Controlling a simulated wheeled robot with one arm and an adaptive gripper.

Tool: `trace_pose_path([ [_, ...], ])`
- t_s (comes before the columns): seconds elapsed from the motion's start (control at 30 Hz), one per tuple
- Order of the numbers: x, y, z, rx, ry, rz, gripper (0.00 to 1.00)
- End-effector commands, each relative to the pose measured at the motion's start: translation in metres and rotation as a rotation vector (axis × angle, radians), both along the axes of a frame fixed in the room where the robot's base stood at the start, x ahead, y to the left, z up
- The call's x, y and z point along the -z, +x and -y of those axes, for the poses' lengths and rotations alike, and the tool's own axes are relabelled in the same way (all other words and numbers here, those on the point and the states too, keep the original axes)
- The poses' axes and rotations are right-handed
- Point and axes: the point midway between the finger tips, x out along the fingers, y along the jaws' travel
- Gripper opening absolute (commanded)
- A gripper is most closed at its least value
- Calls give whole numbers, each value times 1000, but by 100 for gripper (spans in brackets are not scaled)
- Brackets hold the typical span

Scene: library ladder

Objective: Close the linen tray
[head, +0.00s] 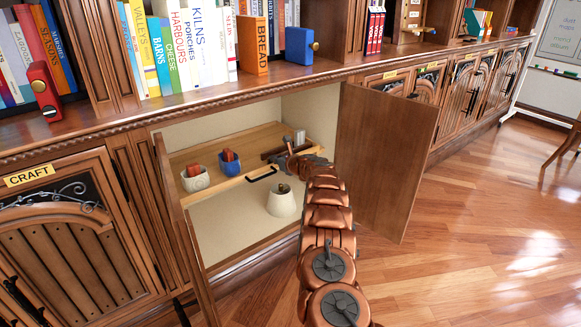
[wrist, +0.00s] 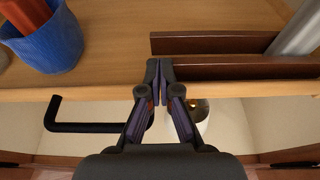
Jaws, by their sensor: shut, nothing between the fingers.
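The linen tray (head: 215,186) is a light wooden pull-out shelf inside the open cabinet, with a black bar handle (head: 262,173) on its front. I cannot tell exactly how far out it stands. In the wrist view its front edge (wrist: 75,94) runs across the picture, and the handle (wrist: 92,127) is left of my fingers. My gripper (head: 287,150) is shut and empty at the tray's right part. In the wrist view my gripper's fingertips (wrist: 159,66) overlap the front edge; contact is unclear.
The tray holds a white pot (head: 195,184), a blue pot (head: 229,167) and dark brown bars (wrist: 235,68). A white tapered vessel (head: 282,204) stands below the tray. The right cabinet door (head: 390,160) and left door (head: 178,215) stand open beside my arm.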

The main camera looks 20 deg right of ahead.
Motion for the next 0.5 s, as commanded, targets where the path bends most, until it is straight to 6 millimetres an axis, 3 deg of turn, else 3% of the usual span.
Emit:
trace_pose_path([
  [0.37, 3, -25, 14, 10, 5, 0, 0],
  [0.5, -6, -39, 22, 15, 2, -2, 0],
])
